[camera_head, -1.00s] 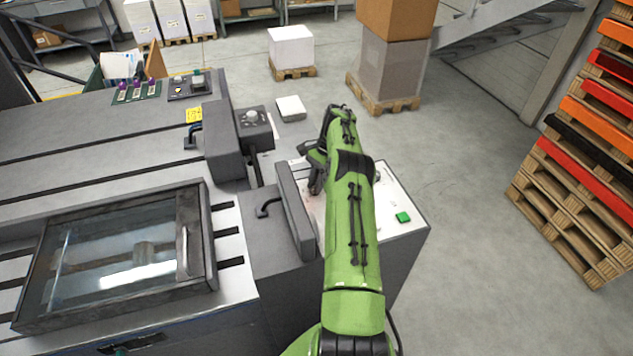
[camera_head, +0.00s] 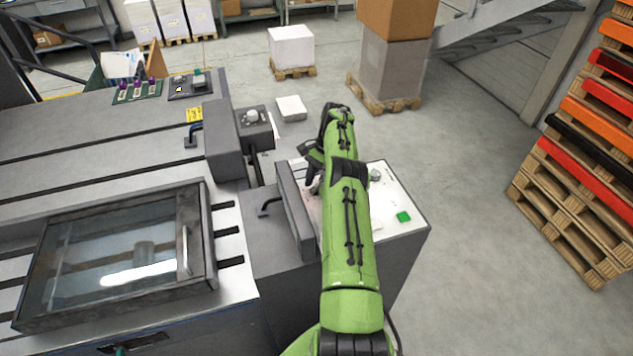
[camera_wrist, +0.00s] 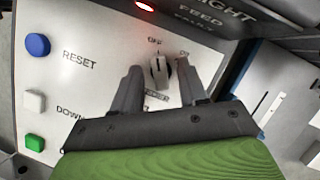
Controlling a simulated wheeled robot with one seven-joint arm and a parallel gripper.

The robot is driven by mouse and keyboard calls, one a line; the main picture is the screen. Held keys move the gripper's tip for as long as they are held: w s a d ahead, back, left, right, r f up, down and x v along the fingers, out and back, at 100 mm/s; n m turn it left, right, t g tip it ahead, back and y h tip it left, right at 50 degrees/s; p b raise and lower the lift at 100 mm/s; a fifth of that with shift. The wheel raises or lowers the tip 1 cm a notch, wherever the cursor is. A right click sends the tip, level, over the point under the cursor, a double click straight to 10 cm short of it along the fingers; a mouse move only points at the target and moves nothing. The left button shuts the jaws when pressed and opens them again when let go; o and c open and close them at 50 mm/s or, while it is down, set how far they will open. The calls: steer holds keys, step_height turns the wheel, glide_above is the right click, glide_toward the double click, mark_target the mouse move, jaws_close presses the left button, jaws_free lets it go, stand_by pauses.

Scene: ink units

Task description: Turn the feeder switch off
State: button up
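In the head view, the panel (camera_head: 385,222) lies beneath my green arm, which hides the switch and fingertips.
A lit red lamp (camera_wrist: 145,5) sits above the switch. A blue RESET button (camera_wrist: 38,45), a white DOWN button (camera_wrist: 34,101) and a green button (camera_wrist: 35,142) are at the left. A grey upright plate (camera_head: 295,210) stands left of my arm.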

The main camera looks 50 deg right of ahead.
step_height(320, 180, up, 10)
steer(key=p, duration=0.5)
stand_by(0.4)
